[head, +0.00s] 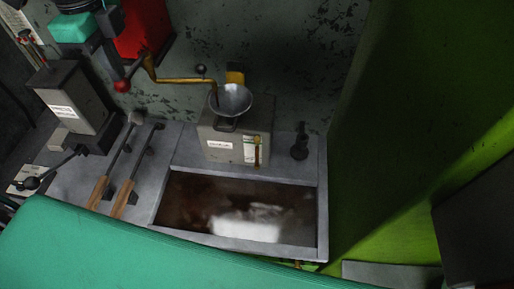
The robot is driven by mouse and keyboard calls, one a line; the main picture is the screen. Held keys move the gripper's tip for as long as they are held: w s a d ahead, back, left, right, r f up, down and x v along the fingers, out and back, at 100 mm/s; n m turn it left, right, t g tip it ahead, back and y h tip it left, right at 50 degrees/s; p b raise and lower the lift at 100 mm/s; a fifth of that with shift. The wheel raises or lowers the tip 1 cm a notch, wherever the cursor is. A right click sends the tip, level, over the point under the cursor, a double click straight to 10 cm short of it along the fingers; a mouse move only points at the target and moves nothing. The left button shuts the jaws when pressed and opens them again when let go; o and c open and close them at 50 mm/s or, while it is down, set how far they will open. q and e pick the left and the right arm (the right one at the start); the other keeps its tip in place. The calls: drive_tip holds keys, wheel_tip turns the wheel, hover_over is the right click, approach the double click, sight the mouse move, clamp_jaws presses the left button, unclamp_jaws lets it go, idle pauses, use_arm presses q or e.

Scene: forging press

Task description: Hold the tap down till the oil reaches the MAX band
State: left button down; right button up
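A grey oil box (213,133) with a metal funnel (232,99) on top stands behind the dark tray. A narrow sight gauge (256,152) is on its front; the oil level and MAX band are too small to read. A brass pipe (185,80) runs from the back wall and ends over the funnel. A red ball knob (122,87) sits at the tap end on the left. What seems to be my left gripper (98,58), dark with a teal block, is at upper left, close to the knob. Contact and finger opening are unclear. My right gripper is not in view.
A shallow tray (322,215) with brown, shiny contents lies in front of the box. Two wooden-handled tools (124,197) lie left of it. A labelled grey block (72,98) stands further left. A green wall (400,140) closes the right side.

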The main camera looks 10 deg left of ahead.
use_arm(q)
wheel_tip(320, 180, up, 6)
drive_tip(key=shift+f+p, duration=0.1)
drive_tip(key=shift+p, duration=0.75)
drive_tip(key=shift+f, duration=0.1)
idle(0.3)
